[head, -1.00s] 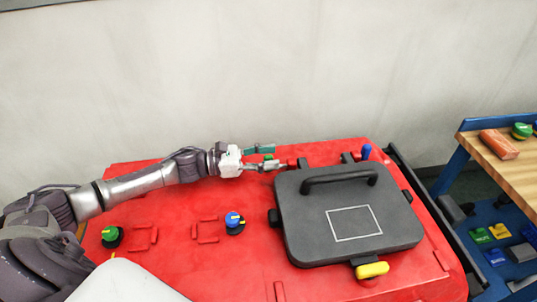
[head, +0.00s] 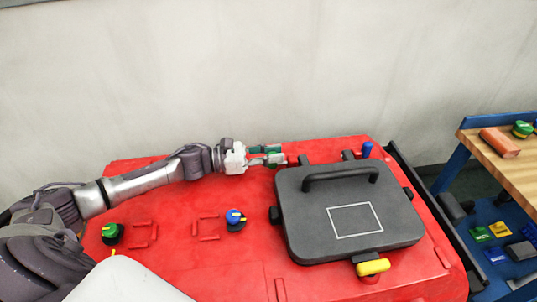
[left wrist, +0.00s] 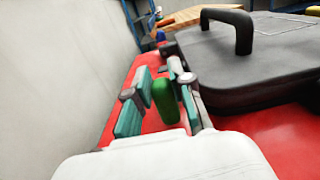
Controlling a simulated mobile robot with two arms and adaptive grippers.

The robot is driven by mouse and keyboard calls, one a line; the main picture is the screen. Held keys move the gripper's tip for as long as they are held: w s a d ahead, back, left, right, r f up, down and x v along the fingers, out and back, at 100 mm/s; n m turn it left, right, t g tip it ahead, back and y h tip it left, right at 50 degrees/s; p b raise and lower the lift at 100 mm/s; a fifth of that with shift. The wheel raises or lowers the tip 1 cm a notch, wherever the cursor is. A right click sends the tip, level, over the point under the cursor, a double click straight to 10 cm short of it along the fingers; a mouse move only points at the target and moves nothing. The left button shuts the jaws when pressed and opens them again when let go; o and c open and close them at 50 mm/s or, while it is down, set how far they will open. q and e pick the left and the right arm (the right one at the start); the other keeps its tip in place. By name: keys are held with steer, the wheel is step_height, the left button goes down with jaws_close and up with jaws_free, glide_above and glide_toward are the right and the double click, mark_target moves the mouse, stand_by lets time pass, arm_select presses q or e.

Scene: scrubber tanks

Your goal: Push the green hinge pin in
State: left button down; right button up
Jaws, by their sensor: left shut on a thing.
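The green hinge pin (left wrist: 163,97) shows in the left wrist view as a rounded green grip between the teal finger pads. My left gripper (head: 268,155) is at the lid's back left corner and shut on the pin. In the left wrist view its fingers (left wrist: 162,101) stand on either side of the pin. The dark grey lid (head: 300,215) lies closed on the red tank top, with red hinge parts (head: 292,161) at its back edge. How deep the pin sits is hidden by the fingers. My right gripper is not in view.
A blue pin (head: 367,149) stands at the lid's back right corner. A yellow latch knob (head: 373,267) is at its front edge. Green (head: 112,234) and blue (head: 236,219) knobs sit on the red top (head: 180,265). A wooden-topped bench (head: 510,165) stands at right.

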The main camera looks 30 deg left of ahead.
arm_select(q)
steer(key=x, duration=0.3)
steer(key=shift+b, duration=0.3)
steer(key=shift+s+a+r, duration=0.1)
steer(key=c, duration=1.4)
jaws_free()
steer(key=o, duration=0.4)
steer(key=shift+d, duration=0.2)
steer(key=v, duration=1.1)
steer(key=shift+s+a, duration=0.2)
steer(key=shift+a, duration=0.25)
